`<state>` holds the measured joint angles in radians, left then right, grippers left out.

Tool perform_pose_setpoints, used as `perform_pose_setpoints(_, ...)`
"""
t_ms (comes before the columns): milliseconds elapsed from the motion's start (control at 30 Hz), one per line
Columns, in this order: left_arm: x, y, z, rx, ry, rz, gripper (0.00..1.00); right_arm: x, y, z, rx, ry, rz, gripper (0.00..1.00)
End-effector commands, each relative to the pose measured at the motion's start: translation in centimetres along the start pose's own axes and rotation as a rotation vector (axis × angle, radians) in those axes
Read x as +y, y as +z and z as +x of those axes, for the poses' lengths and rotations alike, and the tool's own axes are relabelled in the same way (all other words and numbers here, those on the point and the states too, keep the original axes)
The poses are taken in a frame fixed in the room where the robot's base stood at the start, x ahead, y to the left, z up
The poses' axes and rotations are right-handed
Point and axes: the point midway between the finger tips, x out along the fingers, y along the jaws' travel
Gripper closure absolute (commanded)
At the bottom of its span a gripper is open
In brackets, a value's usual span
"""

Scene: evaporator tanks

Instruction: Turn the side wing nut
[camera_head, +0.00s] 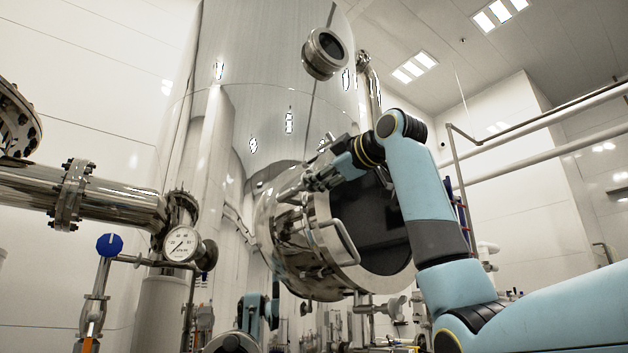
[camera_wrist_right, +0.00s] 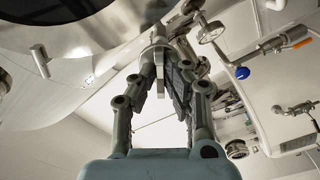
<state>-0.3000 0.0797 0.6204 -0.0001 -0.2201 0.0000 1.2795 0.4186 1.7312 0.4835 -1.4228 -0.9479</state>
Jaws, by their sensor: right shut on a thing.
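My right gripper (camera_head: 316,180) reaches the upper left rim of the round steel manway (camera_head: 285,235) on the tank's side. In the right wrist view my right gripper (camera_wrist_right: 160,72) has its two fingers on either side of a pale metal piece, the side wing nut (camera_wrist_right: 158,45), and is shut on it. The fingers hide part of the nut, and its turn angle cannot be told. In the head view the nut is too small and covered to make out. My left gripper is not in view; only blue parts of mine show at the bottom.
The tall steel tank (camera_head: 265,90) fills the middle, with a round sight port (camera_head: 325,53) above. A bar handle (camera_head: 338,242) juts from the manway. A pressure gauge (camera_head: 181,244), a blue-knobbed valve (camera_head: 110,244) and a flanged pipe (camera_head: 110,200) stand left.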

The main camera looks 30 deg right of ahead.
Motion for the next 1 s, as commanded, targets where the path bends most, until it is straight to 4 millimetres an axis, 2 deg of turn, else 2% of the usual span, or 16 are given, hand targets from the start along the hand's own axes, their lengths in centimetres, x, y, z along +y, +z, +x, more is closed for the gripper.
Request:
perform_pose_setpoints(167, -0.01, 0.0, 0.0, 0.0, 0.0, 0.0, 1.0, 0.03, -0.01, -0.01, 0.0, 0.001, -0.001, 1.0)
perform_pose_setpoints(400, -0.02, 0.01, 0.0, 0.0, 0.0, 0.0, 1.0, 0.04, -0.01, -0.01, 0.0, 0.001, -0.189, 1.0)
perform_pose_setpoints(667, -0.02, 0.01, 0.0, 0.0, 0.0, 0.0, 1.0, 0.04, -0.01, -0.01, 0.0, 0.001, -0.207, 1.0)
perform_pose_setpoints(833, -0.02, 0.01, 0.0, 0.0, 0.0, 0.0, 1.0, 0.05, -0.01, -0.01, 0.0, 0.001, -0.363, 1.0)
perform_pose_setpoints(1000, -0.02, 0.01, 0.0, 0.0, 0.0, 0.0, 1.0, 0.05, -0.01, -0.01, 0.0, 0.001, -0.397, 1.0)
